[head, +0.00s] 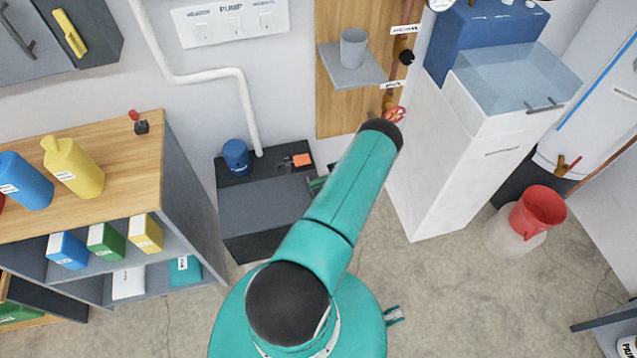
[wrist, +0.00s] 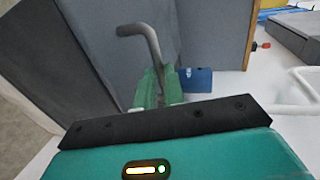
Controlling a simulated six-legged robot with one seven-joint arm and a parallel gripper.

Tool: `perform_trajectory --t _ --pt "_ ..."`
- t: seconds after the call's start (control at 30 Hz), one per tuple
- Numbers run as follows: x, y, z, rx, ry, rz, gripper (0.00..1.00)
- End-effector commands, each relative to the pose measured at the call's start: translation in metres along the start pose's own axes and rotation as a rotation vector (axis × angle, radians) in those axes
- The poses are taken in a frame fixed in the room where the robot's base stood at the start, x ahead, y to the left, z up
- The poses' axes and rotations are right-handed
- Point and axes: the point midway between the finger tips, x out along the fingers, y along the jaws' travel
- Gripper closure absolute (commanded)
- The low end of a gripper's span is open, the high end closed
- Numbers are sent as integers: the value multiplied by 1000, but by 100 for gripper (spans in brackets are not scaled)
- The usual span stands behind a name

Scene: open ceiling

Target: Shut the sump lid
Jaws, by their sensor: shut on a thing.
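The dark grey sump box stands against the back wall in the head view. Its lid (head: 262,203) shows as a lighter grey panel on the near side, and its exact angle is hard to tell. In the wrist view my gripper (wrist: 158,88) has its green fingers closed on a bent grey handle (wrist: 145,45) beside a large grey panel. In the head view my arm covers most of the gripper and the right side of the box.
A bottle shelf (head: 190,190) stands close on the left. A white cabinet (head: 445,170) stands to the right. Floor in front is bare.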

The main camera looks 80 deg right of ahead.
Motion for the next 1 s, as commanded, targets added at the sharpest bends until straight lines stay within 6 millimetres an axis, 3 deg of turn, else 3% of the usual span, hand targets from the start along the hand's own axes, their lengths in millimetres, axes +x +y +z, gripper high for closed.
perform_trajectory --t 0.03,0.07,0.17,0.73,0.87,1.0 --pt "3 10 3 9 3 21 100" --pt "2 10 3 10 2 22 86" --pt "2 10 2 9 2 21 68" --pt "-4 7 -1 6 3 18 68" --pt "-18 7 -1 5 5 18 68" --pt "-45 8 -1 6 5 19 68"
